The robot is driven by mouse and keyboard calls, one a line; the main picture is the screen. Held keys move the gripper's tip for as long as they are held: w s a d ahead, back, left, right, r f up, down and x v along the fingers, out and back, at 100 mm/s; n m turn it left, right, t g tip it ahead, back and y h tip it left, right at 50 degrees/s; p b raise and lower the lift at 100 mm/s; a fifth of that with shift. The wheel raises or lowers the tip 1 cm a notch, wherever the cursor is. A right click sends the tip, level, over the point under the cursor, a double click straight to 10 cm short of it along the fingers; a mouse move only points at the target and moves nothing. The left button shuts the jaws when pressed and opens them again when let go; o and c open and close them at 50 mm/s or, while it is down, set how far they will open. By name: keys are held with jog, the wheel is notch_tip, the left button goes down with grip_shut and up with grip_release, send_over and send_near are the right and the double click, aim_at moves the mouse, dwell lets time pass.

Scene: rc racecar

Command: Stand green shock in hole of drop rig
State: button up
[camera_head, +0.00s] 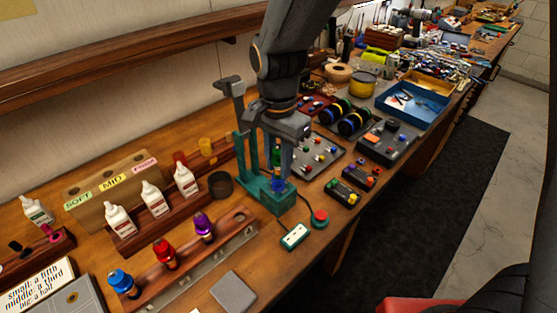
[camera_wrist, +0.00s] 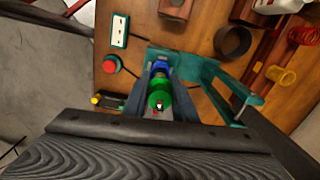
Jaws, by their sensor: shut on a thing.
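The green shock (camera_head: 276,156) is upright between the fingers of my gripper (camera_head: 280,170), which is shut on it. It also shows from above in the wrist view (camera_wrist: 159,99), with a blue part at its far end. The teal drop rig (camera_head: 262,196) stands on the bench, its base directly under the shock and its posts beside my gripper. The rig's base also shows in the wrist view (camera_wrist: 200,69). The shock's lower end is at or just above the base; the hole is hidden, so I cannot tell whether the shock is in it.
A wooden rack (camera_head: 190,262) with blue, red and purple shocks lies front left. A red button (camera_head: 320,217) and a small white-faced box (camera_head: 294,236) sit before the rig. A dark round cup (camera_head: 220,184) is left of it. Parts trays (camera_head: 318,155) crowd the right.

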aim_at(278, 144)
jog(key=shift+f+b, duration=0.35)
jog(key=shift+f, duration=0.95)
jog(key=o, duration=1.1)
jog(key=shift+o, duration=0.2)
jog(key=shift+r+b, duration=1.15)
jog(key=shift+r, duration=2.75)
